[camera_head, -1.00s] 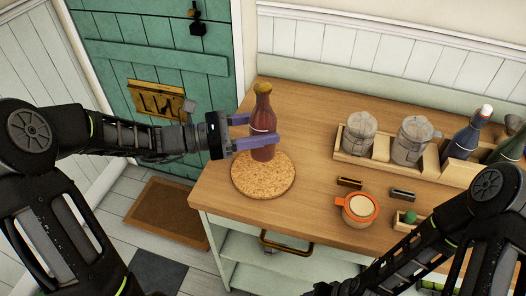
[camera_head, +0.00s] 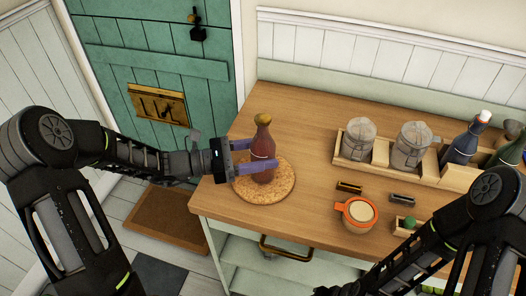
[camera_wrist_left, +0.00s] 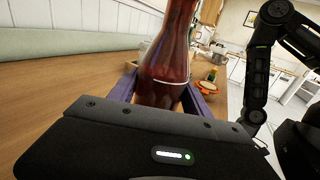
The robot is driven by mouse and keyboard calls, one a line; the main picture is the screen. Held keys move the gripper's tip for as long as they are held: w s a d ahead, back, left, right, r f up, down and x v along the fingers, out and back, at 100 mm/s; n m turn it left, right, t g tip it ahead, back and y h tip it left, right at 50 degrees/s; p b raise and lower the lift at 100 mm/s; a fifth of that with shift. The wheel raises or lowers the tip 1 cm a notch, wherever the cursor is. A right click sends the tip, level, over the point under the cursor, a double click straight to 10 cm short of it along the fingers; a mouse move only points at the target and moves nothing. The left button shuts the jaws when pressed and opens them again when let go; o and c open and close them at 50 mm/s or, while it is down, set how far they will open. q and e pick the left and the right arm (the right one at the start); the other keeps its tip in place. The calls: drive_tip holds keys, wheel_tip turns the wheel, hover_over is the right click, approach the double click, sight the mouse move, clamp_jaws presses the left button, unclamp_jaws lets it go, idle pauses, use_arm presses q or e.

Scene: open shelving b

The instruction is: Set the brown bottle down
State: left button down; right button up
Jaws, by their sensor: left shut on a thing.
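The brown bottle (camera_head: 263,150), reddish brown with a tan cap and a pale band, is upright over the round cork mat (camera_head: 279,187) at the counter's left end. My left gripper (camera_head: 257,168) is shut on it, with purple fingers on either side of its body. In the left wrist view the bottle (camera_wrist_left: 170,55) stands between the two fingers. Its base appears to be at the mat, but I cannot tell whether it touches. My right arm shows at the lower right; its gripper is not clearly visible.
The wooden counter (camera_head: 310,150) is clear right of the mat. A wooden rack (camera_head: 380,153) holds jars and dark bottles (camera_head: 463,143). An orange-rimmed jar (camera_head: 358,213) and small blocks (camera_head: 349,187) stand nearer the front edge.

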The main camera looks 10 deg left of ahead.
use_arm(q)
drive_tip(key=shift+f, duration=0.1)
drive_tip(key=shift+c, duration=2.4)
unclamp_jaws()
drive_tip(key=shift+a, duration=0.1)
drive_tip(key=b+v, duration=0.2)
drive_tip(key=v, duration=0.8)
drive_tip(key=shift+s+a, duration=0.15)
drive_tip(key=shift+a, duration=0.05)
drive_tip(key=shift+s+a, duration=0.35)
drive_tip(key=shift+a, duration=0.25)
